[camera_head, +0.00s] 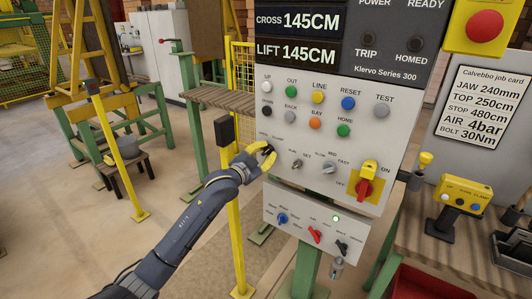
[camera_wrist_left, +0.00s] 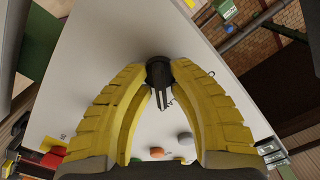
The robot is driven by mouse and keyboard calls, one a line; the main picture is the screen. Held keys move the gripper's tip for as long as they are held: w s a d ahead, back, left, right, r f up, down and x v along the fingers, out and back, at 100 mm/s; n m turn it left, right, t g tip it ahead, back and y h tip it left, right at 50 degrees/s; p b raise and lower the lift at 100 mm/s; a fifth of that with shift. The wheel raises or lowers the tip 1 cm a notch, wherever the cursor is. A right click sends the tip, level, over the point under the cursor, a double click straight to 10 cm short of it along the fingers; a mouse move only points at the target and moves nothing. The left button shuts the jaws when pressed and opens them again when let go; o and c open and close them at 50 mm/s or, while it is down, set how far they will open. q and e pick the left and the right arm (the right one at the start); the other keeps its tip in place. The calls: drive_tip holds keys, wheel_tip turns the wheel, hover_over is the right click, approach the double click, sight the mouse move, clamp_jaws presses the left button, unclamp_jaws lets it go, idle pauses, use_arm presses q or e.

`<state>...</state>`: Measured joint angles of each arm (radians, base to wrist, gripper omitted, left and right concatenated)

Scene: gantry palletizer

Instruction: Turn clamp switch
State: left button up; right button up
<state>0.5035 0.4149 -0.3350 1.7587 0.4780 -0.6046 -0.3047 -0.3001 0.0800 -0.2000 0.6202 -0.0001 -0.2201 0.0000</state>
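The clamp switch (camera_wrist_left: 159,76) shows in the left wrist view as a round black knob with a narrow grey lever on the pale panel. In the head view it sits at the left edge of the control panel (camera_head: 330,120), beneath a small label, and is mostly hidden by my gripper. My left gripper (camera_head: 268,152) has yellow fingers and is at this switch. In the left wrist view its fingertips (camera_wrist_left: 160,70) lie on either side of the knob and appear to touch it. My right gripper is in neither view.
Several coloured buttons sit above the switch. Other knobs (camera_head: 328,167) and a red-on-yellow main switch (camera_head: 366,184) are to its right. A lower box (camera_head: 310,228) carries more switches. A yellow post (camera_head: 236,235) stands left of the panel. A workbench (camera_head: 455,258) is at right.

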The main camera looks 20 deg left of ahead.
use_arm(q)
clamp_jaws()
